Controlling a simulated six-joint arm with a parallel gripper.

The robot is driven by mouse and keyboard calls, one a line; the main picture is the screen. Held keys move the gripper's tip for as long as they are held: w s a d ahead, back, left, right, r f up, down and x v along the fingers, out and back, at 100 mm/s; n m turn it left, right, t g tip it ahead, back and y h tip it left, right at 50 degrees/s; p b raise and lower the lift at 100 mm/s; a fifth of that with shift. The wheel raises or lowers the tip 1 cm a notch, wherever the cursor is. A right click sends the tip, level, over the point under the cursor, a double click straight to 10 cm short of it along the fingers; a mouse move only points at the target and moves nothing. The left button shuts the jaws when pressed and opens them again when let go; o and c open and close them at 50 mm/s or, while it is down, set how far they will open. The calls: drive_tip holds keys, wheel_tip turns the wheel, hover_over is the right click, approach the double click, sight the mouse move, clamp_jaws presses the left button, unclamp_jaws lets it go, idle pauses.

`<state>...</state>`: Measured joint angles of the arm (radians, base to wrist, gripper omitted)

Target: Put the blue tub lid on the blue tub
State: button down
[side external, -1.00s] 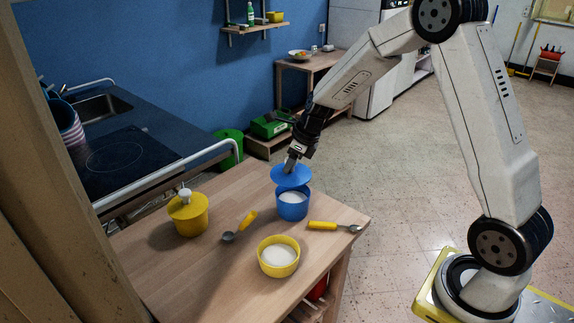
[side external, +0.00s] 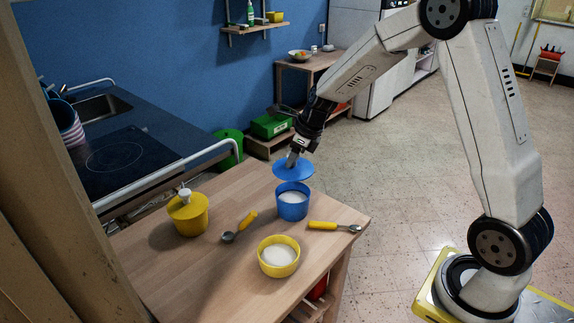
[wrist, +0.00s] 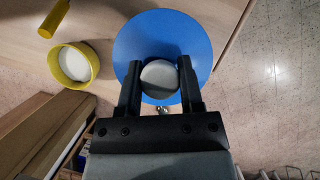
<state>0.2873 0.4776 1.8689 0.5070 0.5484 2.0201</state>
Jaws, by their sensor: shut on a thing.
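The blue tub (side external: 292,204) stands open on the wooden table, with white contents showing inside. The blue tub lid (side external: 293,173) is held just above the tub, roughly level, with a gap to the rim. My gripper (side external: 292,158) is shut on the lid's pale knob. In the wrist view the two fingers of my gripper (wrist: 160,78) pinch the round knob (wrist: 159,77), and the blue lid (wrist: 163,28) spreads out around it. The lid hides the blue tub in the wrist view.
A yellow tub (side external: 279,258) with white contents stands open in front. A lidded yellow tub (side external: 188,216) is at left. Yellow-handled scoops lie on the table (side external: 160,262), one (side external: 241,225) left of the blue tub and one (side external: 335,227) to its right.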

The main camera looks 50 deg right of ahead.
sight(300, 166)
drive_tip(key=shift+f, duration=3)
drive_tip(key=shift+f, duration=0.7)
drive_tip(key=shift+c, duration=0.7)
unclamp_jaws()
drive_tip(key=shift+v, duration=3.9)
